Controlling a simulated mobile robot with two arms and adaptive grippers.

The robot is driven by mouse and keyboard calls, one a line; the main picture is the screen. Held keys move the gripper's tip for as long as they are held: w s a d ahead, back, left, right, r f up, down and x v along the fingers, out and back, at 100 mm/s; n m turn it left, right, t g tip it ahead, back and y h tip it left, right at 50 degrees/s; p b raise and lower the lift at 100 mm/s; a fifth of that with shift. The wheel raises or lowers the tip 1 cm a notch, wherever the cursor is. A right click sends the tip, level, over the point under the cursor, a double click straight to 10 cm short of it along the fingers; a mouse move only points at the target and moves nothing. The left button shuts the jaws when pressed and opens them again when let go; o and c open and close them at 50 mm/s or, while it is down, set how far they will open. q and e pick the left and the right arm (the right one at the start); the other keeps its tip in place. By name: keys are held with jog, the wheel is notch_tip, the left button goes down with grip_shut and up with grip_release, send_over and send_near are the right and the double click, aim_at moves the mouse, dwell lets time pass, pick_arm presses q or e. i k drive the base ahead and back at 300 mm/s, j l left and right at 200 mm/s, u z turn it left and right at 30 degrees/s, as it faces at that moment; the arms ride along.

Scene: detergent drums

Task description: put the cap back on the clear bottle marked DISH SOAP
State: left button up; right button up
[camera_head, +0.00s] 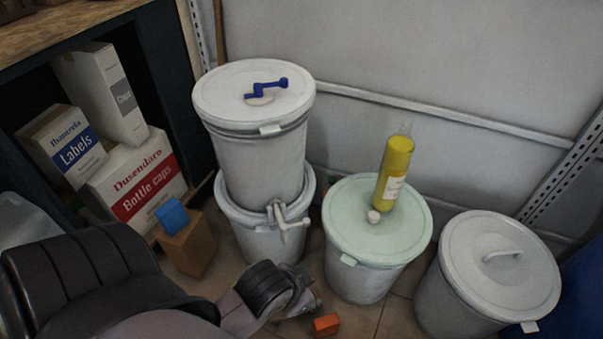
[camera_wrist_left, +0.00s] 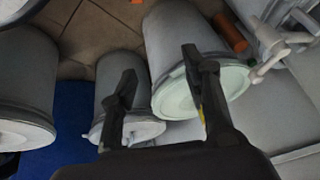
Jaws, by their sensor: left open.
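A clear bottle with yellow contents (camera_head: 395,172) stands on the pale green lid (camera_head: 345,225) of the middle drum. Its pale label is too small to read, and its top looks clear. A small round white cap (camera_head: 374,216) lies on the lid in front of the bottle. In the left wrist view a sliver of yellow (camera_wrist_left: 201,115), probably the bottle, shows behind one finger; I cannot make out the cap there. My left gripper (camera_head: 308,300) is low in front of the drums, apart from bottle and cap. Its two fingers (camera_wrist_left: 160,68) are spread and empty. My right gripper is not in view.
Two stacked drums (camera_head: 260,160) with a tap (camera_head: 290,222) and blue crank (camera_head: 266,88) stand left of the green lid. A grey lidded drum (camera_head: 500,265) stands right. An orange block (camera_head: 326,325) is on the floor. Boxes (camera_head: 135,180) fill the left shelf.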

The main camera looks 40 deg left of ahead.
aim_at(399, 148)
jog(key=k+l, duration=0.75)
jog(key=l, duration=0.2)
